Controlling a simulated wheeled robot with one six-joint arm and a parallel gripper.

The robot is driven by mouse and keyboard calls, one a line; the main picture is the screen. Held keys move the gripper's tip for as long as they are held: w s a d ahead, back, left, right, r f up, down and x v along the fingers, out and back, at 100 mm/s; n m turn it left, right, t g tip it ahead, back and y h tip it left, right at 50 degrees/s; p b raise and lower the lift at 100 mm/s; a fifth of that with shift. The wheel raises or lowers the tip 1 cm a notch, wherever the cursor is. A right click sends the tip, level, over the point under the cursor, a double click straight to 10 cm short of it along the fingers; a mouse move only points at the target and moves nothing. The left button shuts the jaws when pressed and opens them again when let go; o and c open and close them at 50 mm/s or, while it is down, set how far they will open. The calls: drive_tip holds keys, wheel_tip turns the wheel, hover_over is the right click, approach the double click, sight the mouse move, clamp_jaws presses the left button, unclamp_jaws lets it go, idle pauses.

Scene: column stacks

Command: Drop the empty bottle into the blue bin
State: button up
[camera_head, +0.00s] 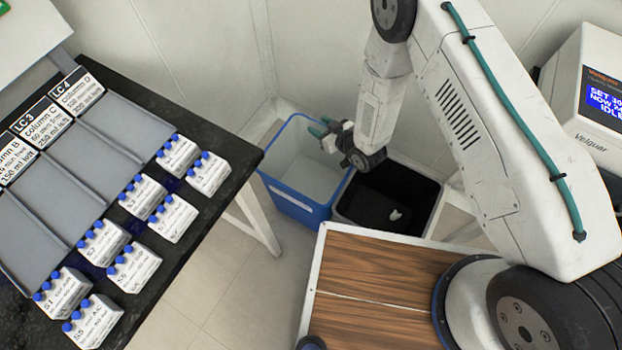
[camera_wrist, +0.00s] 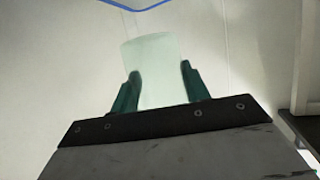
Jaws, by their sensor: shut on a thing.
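My gripper (camera_head: 318,128) is at the right rear rim of the blue bin (camera_head: 292,204), with its teal fingertips above the opening in the head view. In the wrist view my gripper (camera_wrist: 160,75) is shut on a pale, translucent bottle (camera_wrist: 155,62), which sits between the two teal fingers. A blue edge crosses the top of that view beyond the bottle. In the head view the bottle is hard to make out against the pale bin. The inside of the blue bin looks pale and empty where it shows.
A black bin (camera_head: 375,222) stands right beside the blue bin, with a small whitish piece (camera_head: 397,215) in it. A white instrument (camera_head: 585,100) stands at the right.

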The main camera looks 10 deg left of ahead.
wheel_tip(320, 180, down, 8)
drive_tip(key=s+a+n, duration=0.1)
drive_tip(key=s+a, duration=0.1)
drive_tip(key=shift+a+g+y, duration=0.4)
drive_tip(key=o, duration=1.1)
drive_tip(key=shift+v, duration=3.9)
